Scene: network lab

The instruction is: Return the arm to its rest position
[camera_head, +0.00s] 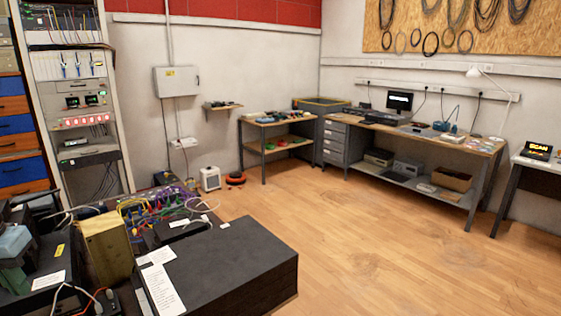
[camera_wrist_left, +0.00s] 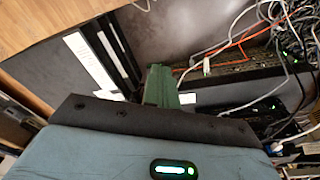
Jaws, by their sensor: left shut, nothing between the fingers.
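My left gripper (camera_wrist_left: 160,86) shows in the left wrist view as green fingers shut together, with nothing between them. They stick out past the dark edge of my blue-grey wrist housing, over dark equipment and cables. In the head view my left gripper (camera_head: 14,252) is at the lower left edge, its blue-grey part showing among dark equipment; its fingertips are hard to make out there. My right gripper and right arm are in neither view.
A black box (camera_head: 230,262) with white labels stands in front, with a yellowish block (camera_head: 105,250) and tangled cables (camera_head: 160,208) beside it. An equipment rack (camera_head: 85,110) rises at the left. The wooden floor (camera_head: 370,255) is clear; a workbench (camera_head: 425,143) stands at the back right.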

